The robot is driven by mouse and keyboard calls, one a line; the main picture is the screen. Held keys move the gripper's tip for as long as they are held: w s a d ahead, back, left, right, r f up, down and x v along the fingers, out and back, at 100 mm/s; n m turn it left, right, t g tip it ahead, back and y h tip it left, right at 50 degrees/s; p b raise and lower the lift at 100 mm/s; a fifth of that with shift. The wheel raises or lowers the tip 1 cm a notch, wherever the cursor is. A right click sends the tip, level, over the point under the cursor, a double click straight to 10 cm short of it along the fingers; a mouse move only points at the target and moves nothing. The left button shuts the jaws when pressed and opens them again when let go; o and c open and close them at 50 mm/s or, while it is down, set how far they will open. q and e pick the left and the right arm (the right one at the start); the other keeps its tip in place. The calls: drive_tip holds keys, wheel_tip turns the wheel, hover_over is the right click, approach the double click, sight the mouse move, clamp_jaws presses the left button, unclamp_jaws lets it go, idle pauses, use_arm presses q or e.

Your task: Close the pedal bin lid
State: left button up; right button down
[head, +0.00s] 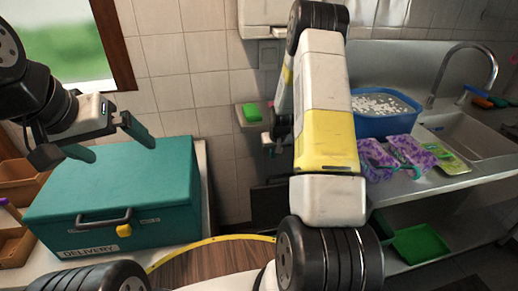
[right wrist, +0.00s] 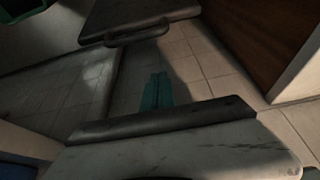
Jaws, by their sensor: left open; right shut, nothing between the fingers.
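A dark, boxy shape, which seems to be the pedal bin (head: 268,207), stands low between the left table and the sink counter, partly hidden by my right arm. A dark panel with a bar along its edge, possibly the bin's lid (right wrist: 125,15), shows at the top of the right wrist view. I cannot tell the lid's angle. My right gripper (right wrist: 157,78) is shut and empty, its teal fingers together below that panel in the picture, seemingly apart from it. The head view mostly hides it behind the arm. My left gripper (head: 112,142) is open and empty above the teal box.
The teal delivery box (head: 120,195) fills the left table. On the right counter are a blue basin (head: 385,123), purple packets (head: 375,160) and a sink (head: 470,135). A green tray (head: 420,243) lies below. A small wall shelf holds a green sponge (head: 251,112).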

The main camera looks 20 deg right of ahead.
wheel_tip(320, 180, down, 9)
drive_tip(key=shift+s, duration=0.3)
idle(0.4)
drive_tip(key=shift+s, duration=0.1)
